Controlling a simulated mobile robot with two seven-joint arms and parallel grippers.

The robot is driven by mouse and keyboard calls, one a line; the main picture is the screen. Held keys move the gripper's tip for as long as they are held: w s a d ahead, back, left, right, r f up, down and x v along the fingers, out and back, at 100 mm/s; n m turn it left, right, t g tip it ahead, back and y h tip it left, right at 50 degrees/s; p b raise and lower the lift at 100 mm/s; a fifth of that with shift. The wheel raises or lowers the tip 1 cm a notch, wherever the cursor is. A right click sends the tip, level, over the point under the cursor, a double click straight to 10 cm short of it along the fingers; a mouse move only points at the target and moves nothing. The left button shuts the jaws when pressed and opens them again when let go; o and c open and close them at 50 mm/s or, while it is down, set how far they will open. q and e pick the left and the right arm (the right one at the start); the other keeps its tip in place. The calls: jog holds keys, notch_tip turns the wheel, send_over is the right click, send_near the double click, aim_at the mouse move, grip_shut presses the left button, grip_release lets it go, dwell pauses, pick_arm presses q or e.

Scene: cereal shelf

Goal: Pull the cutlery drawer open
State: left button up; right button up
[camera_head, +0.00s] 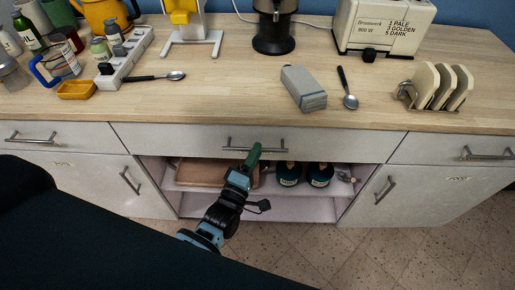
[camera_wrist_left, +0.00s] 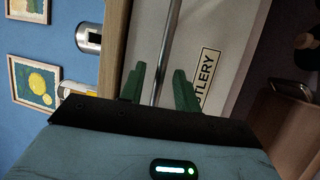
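The cutlery drawer (camera_head: 185,138) is the wide middle drawer under the worktop, and its front is flush with the drawers beside it. Its metal bar handle (camera_head: 283,149) runs horizontally across the front. The handle (camera_wrist_left: 168,50) and a "CUTLERY" label (camera_wrist_left: 206,80) show in the left wrist view. My left gripper (camera_head: 252,158) is at the handle. In the left wrist view its two green fingers (camera_wrist_left: 160,88) are apart, with the bar between them and gaps on both sides. Whether the tips reach past the bar is unclear. My right gripper is not in view.
Below is an open shelf (camera_head: 290,206) with a wooden tray (camera_head: 201,172) and dark jars (camera_head: 319,175). Handled fronts flank it. The worktop above holds a grey box (camera_head: 304,88), a spoon (camera_head: 348,88), a toast rack (camera_head: 440,87) and a toaster (camera_head: 384,27).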

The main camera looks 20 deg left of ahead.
pick_arm(q)
jog(key=shift+x, duration=1)
grip_shut()
